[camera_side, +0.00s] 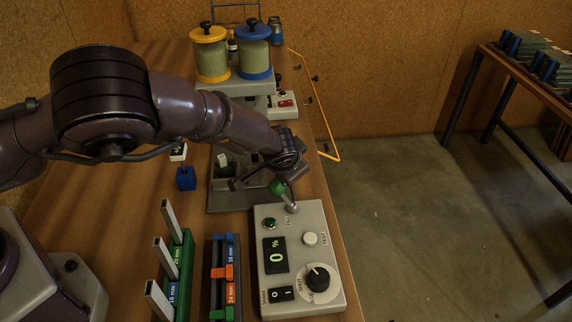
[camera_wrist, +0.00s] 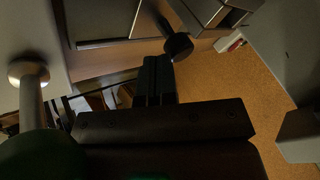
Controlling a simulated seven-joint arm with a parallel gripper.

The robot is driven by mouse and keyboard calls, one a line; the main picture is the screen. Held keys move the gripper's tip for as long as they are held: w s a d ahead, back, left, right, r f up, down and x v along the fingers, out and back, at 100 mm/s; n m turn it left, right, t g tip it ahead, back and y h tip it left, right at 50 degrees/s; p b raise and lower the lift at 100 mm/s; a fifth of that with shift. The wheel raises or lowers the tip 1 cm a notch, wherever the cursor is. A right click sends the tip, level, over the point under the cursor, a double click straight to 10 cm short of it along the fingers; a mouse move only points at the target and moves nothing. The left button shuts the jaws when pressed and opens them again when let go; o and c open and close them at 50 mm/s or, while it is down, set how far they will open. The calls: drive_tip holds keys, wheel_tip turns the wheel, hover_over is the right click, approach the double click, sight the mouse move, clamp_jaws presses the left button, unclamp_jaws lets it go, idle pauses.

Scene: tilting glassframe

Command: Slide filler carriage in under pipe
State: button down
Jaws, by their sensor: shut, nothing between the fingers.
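The filler stands at the back in the side view, with a yellow-lidded hopper (camera_side: 210,54) and a blue-lidded hopper (camera_side: 253,50) on a grey housing. Below and in front is a grey base (camera_side: 230,203) with what looks like the carriage (camera_side: 222,171) on it, partly behind my arm. The pipe is not clearly visible. My gripper (camera_side: 277,176) is shut and empty, close to the green ball of a lever (camera_side: 277,187). In the wrist view its dark fingers (camera_wrist: 155,80) are together, near a black knob (camera_wrist: 178,46) on a rod; contact is unclear.
A control box (camera_side: 333,283) with a display reading 0 % stands at the front right. Racks with green (camera_side: 188,260) and orange (camera_side: 222,272) parts are left of it. A blue block (camera_side: 185,178) lies further left. A yellow frame (camera_side: 320,110) sticks out at the right table edge.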

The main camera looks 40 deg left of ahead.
drive_tip(key=w+a, duration=0.6)
drive_tip(key=a, duration=0.1)
drive_tip(key=shift+w, duration=0.35)
